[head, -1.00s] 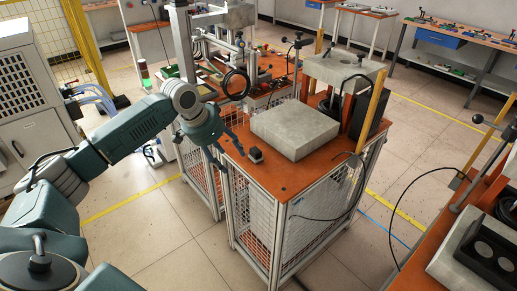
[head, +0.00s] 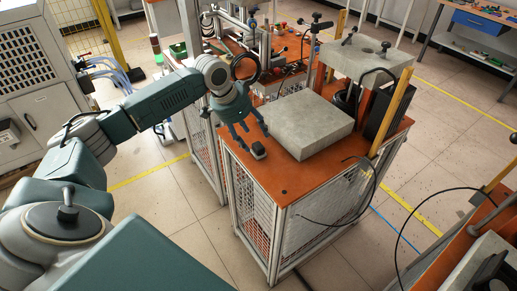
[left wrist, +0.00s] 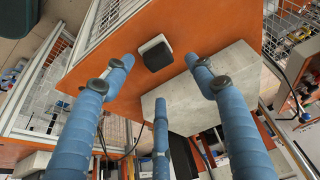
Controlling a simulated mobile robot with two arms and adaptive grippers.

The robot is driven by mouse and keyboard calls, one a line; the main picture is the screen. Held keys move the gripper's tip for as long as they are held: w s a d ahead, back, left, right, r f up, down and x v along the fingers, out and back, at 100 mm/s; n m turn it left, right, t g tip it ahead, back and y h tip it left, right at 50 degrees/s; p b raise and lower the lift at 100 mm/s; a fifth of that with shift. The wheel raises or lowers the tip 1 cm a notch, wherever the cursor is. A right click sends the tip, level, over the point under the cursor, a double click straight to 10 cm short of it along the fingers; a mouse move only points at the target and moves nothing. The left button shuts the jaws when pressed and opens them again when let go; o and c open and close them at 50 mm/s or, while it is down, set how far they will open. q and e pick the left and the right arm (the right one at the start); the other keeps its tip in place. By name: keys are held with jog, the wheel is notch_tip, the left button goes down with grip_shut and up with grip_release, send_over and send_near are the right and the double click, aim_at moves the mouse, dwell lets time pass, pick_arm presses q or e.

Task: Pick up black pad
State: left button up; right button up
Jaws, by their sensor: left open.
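The black pad (head: 259,151) is a small dark block with a pale side. It sits on the orange tabletop (head: 255,180) near its left edge, left of a grey slab. In the left wrist view the pad (left wrist: 154,53) lies just beyond the blue fingertips, roughly between the two outer ones. My left gripper (head: 252,138) is open and empty, its fingers pointing down beside and above the pad. In the left wrist view its three fingers (left wrist: 157,76) are spread. I see no finger touching the pad. My right gripper is not in view.
The thick grey slab (head: 307,126) stands close to the right of the pad and gripper. The tabletop in front of the pad is clear.

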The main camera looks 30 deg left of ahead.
aim_at(258, 145)
pick_arm(q)
jog(key=p+x, duration=0.1)
jog(key=x, duration=0.3)
jog(key=shift+w+f, duration=0.1)
jog(key=shift+f, duration=0.2)
jog(key=shift+w+f, duration=0.1)
jog(key=shift+f, duration=0.15)
jog(key=shift+d, duration=0.1)
jog(key=shift+c, duration=0.8)
jog(key=c, duration=1.1)
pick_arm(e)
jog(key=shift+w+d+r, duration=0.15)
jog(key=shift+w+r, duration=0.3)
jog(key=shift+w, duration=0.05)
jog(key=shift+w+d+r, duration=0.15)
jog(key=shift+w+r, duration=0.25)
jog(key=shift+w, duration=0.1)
